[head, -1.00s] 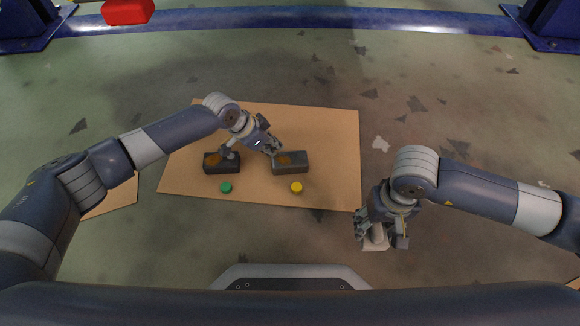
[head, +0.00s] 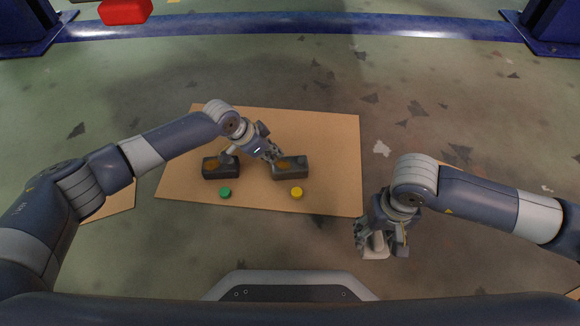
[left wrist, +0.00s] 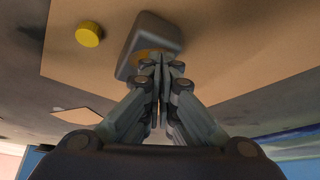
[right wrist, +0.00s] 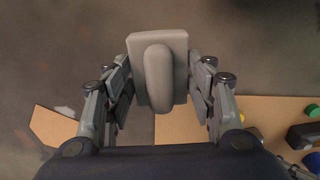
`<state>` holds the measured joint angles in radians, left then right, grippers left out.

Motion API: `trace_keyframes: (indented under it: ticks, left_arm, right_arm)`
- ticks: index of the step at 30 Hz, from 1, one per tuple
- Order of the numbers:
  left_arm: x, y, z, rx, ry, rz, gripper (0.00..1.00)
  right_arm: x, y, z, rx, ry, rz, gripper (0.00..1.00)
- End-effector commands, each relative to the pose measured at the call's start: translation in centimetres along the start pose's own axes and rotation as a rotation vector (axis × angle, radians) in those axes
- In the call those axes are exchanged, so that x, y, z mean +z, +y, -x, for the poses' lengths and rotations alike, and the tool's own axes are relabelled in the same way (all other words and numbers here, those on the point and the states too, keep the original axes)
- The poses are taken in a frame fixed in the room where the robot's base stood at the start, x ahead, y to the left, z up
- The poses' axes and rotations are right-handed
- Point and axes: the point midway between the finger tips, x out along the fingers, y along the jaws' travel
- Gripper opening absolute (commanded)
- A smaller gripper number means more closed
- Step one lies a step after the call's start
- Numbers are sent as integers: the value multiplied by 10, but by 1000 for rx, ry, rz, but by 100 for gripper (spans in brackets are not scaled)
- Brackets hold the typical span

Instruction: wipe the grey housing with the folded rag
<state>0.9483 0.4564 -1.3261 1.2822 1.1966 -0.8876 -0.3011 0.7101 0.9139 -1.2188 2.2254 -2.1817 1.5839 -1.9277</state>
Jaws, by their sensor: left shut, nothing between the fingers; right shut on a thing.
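Two box-shaped housings stand on a tan board (head: 320,130): a darker one (head: 221,173) at left and a lighter grey one (head: 297,173) at right. Both carry an orange-brown patch on top. My left gripper (head: 277,158) is shut and empty, its tips at the patch of the right housing, which also shows in the left wrist view (left wrist: 146,30). I cannot tell whether they touch. My right gripper (right wrist: 160,80) is shut on a pale grey pad with a raised ridge (right wrist: 158,70), seemingly the folded rag. It is held off the board's right front corner.
A green disc (head: 225,192) lies in front of the left housing and a yellow disc (head: 297,192) in front of the right one. A red box (head: 125,11) is far back at left. A blue beam (head: 300,27) crosses the back. The floor behind the board is open.

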Motion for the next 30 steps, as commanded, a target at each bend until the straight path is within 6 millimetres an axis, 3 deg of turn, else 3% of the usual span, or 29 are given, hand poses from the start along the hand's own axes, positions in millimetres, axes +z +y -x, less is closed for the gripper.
trace_keyframes:
  ticks: [30]
  left_arm:
    - [4,0,-8,0,0,1,0]
  right_arm:
    - [0,0,-5,0,0,0,32]
